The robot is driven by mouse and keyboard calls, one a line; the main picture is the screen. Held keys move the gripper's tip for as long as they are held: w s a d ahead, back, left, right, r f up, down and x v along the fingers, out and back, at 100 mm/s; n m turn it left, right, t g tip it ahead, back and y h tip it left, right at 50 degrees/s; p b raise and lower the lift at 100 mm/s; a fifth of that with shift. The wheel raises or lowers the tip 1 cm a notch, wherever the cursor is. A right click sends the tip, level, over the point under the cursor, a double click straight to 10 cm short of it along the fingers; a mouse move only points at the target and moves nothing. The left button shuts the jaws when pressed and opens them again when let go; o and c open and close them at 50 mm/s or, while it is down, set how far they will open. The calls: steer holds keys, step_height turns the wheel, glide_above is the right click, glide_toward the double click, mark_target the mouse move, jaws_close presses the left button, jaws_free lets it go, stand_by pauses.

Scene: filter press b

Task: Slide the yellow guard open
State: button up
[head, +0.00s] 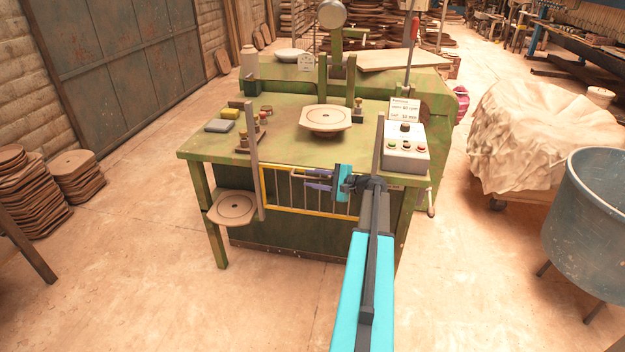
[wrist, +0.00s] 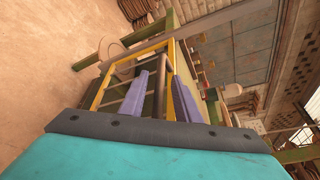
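The yellow guard (head: 292,211) is a yellow frame with grey upright bars, set at the front of the green press table, below its top. In the wrist view its yellow frame (wrist: 101,93) shows beyond my fingers. My gripper (head: 307,180) is in front of the guard's right part, its two purple fingers pointing left in the head view. In the wrist view my gripper (wrist: 168,72) has its fingers apart, with a dark bar showing in the gap. I cannot tell whether the fingers touch the guard. My arm hides the guard's right end.
A grey post (head: 257,165) stands upright at the guard's left end. A round plate on a side shelf (head: 231,206) is left of it. A control box (head: 404,150) sits on the table's right corner. The floor in front is clear; a blue tub (head: 590,210) stands right.

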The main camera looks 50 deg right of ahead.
steer(key=b+v, duration=0.1)
steer(key=v, duration=1.2)
steer(key=shift+s+b, duration=0.3)
steer(key=shift+s, duration=0.05)
steer(key=shift+r, duration=0.1)
